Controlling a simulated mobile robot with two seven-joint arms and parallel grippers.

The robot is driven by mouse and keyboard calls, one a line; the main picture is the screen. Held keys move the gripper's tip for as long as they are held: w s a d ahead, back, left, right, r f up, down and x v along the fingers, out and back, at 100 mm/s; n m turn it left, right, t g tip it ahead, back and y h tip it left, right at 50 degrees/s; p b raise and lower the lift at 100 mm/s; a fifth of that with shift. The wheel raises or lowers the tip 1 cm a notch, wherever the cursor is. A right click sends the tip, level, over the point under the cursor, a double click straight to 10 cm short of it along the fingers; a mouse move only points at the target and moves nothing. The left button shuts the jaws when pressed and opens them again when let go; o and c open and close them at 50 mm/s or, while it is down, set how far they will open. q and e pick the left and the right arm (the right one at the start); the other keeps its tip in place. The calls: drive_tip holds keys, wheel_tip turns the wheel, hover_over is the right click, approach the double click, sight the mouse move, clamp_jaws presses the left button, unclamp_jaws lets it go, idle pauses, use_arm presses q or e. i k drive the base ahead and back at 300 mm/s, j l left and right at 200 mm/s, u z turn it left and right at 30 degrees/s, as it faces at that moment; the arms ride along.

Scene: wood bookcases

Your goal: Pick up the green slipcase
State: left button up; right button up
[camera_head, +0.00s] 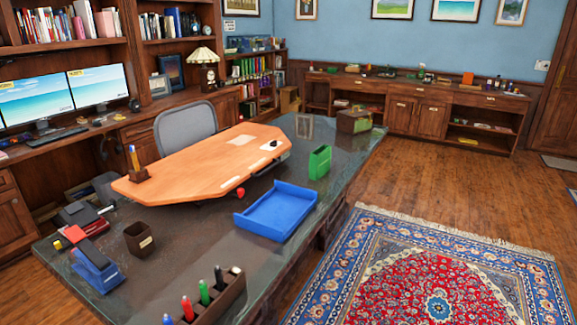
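The green slipcase (320,162) stands upright on the dark desk top (345,148), right of the light wood panel and just behind the blue tray. It looks like a small open-topped box. Nothing covers it from this view. Neither of my grippers shows in the head view.
A blue tray (276,210) lies in front of the slipcase. A light wood surface (205,160) spans the left. A wooden box (354,121) stands behind. A marker holder (213,301), brown cup (139,239) and blue stapler-like object (97,266) sit nearer. The desk's right strip is clear.

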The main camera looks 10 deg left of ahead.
sight(319, 164)
drive_tip(key=i+l+u, duration=0.1)
drive_tip(key=u, duration=0.3)
drive_tip(key=i+l+u, duration=0.1)
drive_tip(key=u, duration=0.25)
drive_tip(key=l+u, duration=0.2)
drive_tip(key=u, duration=0.2)
drive_tip(key=i+l+u, duration=0.1)
drive_tip(key=l+u, duration=0.15)
drive_tip(key=l, duration=0.2)
drive_tip(key=l+u, duration=0.25)
drive_tip(key=l, duration=0.2)
drive_tip(key=l+u, duration=0.35)
drive_tip(key=l, duration=1.5)
drive_tip(key=k+l+u, duration=0.1)
drive_tip(key=l, duration=0.85)
